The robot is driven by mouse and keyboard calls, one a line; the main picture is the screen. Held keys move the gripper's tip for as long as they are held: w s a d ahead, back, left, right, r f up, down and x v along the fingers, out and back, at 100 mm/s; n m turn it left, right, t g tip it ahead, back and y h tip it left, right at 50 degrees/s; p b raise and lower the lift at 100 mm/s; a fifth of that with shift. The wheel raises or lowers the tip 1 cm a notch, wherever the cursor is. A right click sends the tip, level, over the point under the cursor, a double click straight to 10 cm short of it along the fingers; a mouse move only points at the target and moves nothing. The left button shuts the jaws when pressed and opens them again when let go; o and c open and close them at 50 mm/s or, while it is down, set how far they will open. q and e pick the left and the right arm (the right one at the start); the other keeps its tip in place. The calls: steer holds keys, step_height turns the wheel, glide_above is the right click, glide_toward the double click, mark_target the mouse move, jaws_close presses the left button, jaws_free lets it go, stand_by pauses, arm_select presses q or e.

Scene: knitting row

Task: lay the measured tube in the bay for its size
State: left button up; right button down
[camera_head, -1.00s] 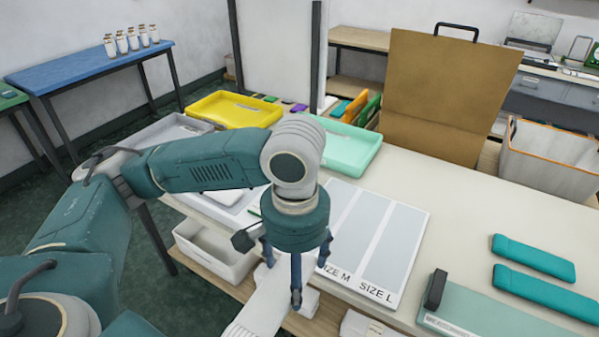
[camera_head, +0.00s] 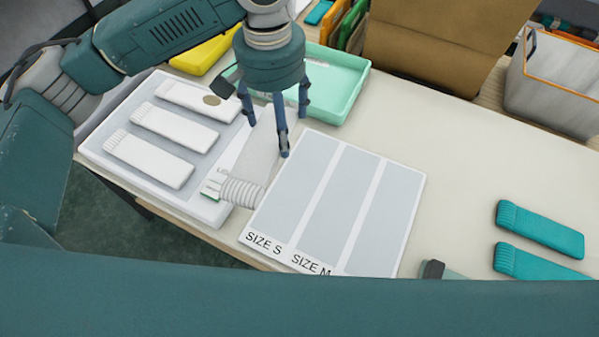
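A white knitted tube (camera_head: 237,187) with a ribbed cuff and a small green tag (camera_head: 210,190) slants under my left gripper (camera_head: 277,135). The gripper's fingers straddle its far end and appear closed on it. The tube is over the gap between the white tray and the sizing board. The board (camera_head: 250,224) has three grey bays. The SIZE S bay (camera_head: 300,180) is nearest the tube, then the SIZE M bay (camera_head: 337,205), then a third bay (camera_head: 385,220) whose label is hidden behind my arm. All three bays look empty. My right gripper is out of view.
The white tray (camera_head: 96,150) at left holds three white tubes (camera_head: 150,158). A mint tray (camera_head: 340,85) stands behind the gripper. Two teal tubes (camera_head: 540,230) lie at right.

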arm_select(q)
steer(key=d+r+m, duration=0.1)
steer(key=d+r, duration=0.1)
steer(key=d, duration=0.3)
steer(key=p, duration=0.3)
glide_above(307, 176)
step_height(307, 176, down, 15)
steer(key=shift+f, duration=0.2)
steer(key=shift+s+f, duration=0.1)
steer(key=shift+f, duration=0.55)
step_height(307, 176, down, 4)
steer(key=shift+r+p, duration=0.15)
steer(key=shift+p, duration=0.2)
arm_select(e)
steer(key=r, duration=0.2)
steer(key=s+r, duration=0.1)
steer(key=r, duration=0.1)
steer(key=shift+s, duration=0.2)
arm_select(q)
steer(key=o, duration=0.8)
steer(key=shift+o, duration=0.2)
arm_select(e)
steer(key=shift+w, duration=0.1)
